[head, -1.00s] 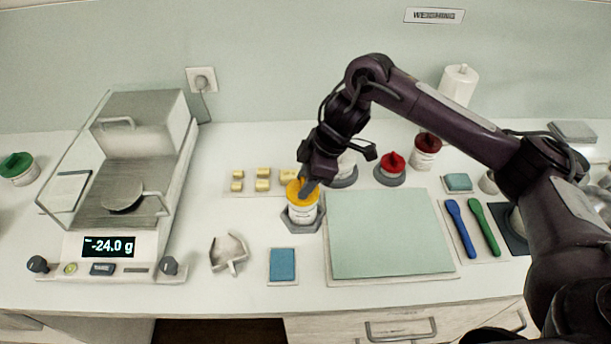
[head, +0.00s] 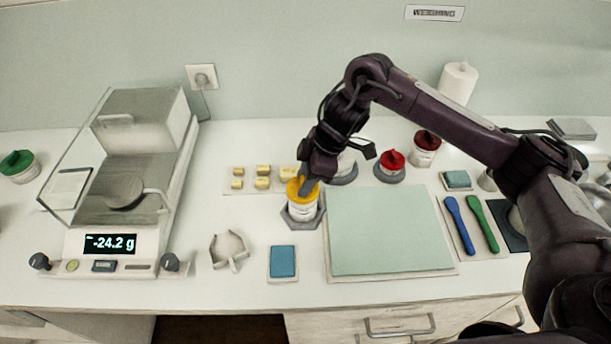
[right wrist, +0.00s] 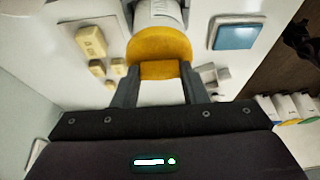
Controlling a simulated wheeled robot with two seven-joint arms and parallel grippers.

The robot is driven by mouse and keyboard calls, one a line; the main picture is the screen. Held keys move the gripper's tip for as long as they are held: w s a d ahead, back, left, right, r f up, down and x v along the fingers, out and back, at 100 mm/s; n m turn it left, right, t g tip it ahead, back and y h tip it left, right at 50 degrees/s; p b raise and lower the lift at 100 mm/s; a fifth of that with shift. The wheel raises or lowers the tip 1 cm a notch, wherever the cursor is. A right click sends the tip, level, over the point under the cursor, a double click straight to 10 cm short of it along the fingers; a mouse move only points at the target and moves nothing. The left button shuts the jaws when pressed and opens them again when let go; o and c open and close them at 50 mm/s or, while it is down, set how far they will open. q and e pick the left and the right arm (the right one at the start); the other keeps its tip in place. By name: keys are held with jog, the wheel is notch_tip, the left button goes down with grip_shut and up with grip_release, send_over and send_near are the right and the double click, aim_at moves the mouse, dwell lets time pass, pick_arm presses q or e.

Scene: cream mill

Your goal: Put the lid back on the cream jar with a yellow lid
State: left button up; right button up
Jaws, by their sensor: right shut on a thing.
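The cream jar (head: 304,213) is white and stands upright on a grey hexagonal base (head: 290,222) left of the green mat. Its yellow lid (head: 296,188) sits on top of the jar, and the lid also shows in the right wrist view (right wrist: 158,46). My right gripper (head: 308,188) is shut on the yellow lid. In the right wrist view its two fingers (right wrist: 156,84) press on either side of the lid's raised grip. Whether the lid is fully seated is hard to tell. My left gripper is not in view.
A balance (head: 125,200) reading -24.2 g stands at the left. Red-lidded jars (head: 391,160) stand behind the mat. Blue and green spatulas (head: 460,227) lie right.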

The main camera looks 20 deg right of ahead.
jog(key=shift+p, duration=0.35)
jog(key=shift+f+p, duration=0.5)
dwell(1.9)
jog(key=o, duration=1.5)
notch_tip(320, 180, up, 4)
jog(key=p, duration=0.4)
jog(key=shift+r+p, duration=0.25)
jog(key=shift+p, duration=0.1)
jog(key=shift+c, duration=0.5)
